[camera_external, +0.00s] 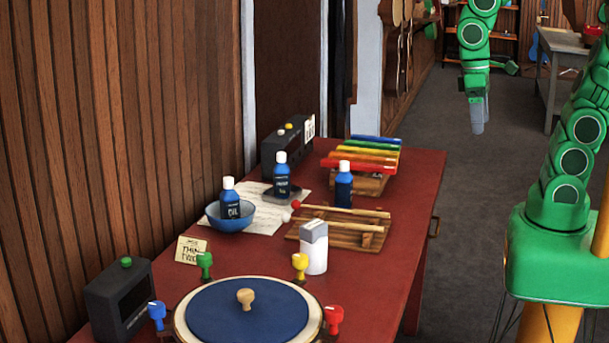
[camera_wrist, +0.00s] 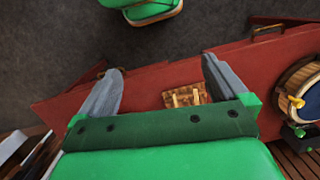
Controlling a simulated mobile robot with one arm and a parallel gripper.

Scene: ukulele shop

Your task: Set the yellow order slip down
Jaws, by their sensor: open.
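The pale yellow order slip (camera_external: 190,250) with dark handwriting is on the red table, toward the wall side, behind the round blue-topped drum. Whether it lies flat or leans cannot be told for sure. My gripper (camera_external: 478,127) hangs in the air to the right of the table and well away from the slip. In the wrist view my gripper (camera_wrist: 163,64) has its two grey fingers wide apart with nothing between them. The slip cannot be made out in the wrist view.
The red table (camera_external: 385,270) holds a drum (camera_external: 215,318), dark boxes (camera_external: 118,300), blue bottles (camera_external: 344,188), a bowl (camera_external: 229,218), a white-and-grey container (camera_external: 314,250), mallets on a wooden rack (camera_external: 340,240) and a colourful xylophone (camera_external: 365,163). Its right edge strip is bare.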

